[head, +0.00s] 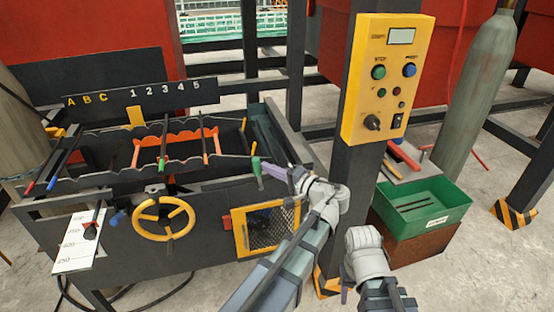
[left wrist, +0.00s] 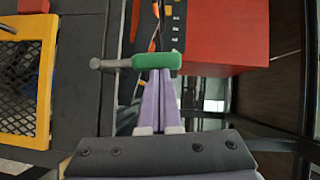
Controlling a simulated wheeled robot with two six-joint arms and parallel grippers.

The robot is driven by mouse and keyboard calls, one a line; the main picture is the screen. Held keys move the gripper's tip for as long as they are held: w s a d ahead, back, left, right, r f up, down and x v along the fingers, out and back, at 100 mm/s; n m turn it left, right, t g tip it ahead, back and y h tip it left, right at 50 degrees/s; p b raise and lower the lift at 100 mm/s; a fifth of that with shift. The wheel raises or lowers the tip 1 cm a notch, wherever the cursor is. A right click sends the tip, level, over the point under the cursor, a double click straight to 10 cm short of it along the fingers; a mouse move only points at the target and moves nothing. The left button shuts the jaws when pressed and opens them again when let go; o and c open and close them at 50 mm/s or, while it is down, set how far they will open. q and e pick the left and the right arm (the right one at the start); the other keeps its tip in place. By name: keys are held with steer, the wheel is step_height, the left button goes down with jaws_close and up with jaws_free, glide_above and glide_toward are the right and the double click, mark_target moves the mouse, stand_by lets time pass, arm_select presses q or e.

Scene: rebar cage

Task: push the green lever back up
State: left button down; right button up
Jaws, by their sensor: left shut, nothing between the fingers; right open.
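The green lever (head: 257,172) is at the right end of the dark machine's front, and its green grip stands nearly upright in the head view. In the left wrist view the green grip (left wrist: 157,61) lies across the picture, with its grey rod and round end to the left. My left gripper (head: 273,171) is shut and empty, with its purple fingertips right at the grip. In the left wrist view the fingertips (left wrist: 160,72) meet the grip's edge; I cannot tell if they touch. My right gripper (head: 345,293) is open, low and apart from the lever, partly hidden.
A yellow handwheel (head: 163,218) and a yellow-framed mesh panel (head: 265,227) are on the machine's front below the lever. A yellow control box (head: 388,80) is on a post to the right. A green bin (head: 425,212) stands at the right.

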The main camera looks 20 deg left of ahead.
arm_select(q)
steer(key=shift+s+a+r+n+h+p, duration=0.1)
steer(key=shift+s+a+n+h+p, duration=0.4)
steer(key=shift+a, duration=0.35)
arm_select(e)
steer(key=shift+r, duration=0.85)
arm_select(q)
steer(key=shift+s+a, duration=0.1)
steer(key=shift+s, duration=0.05)
steer(key=shift+r, duration=0.1)
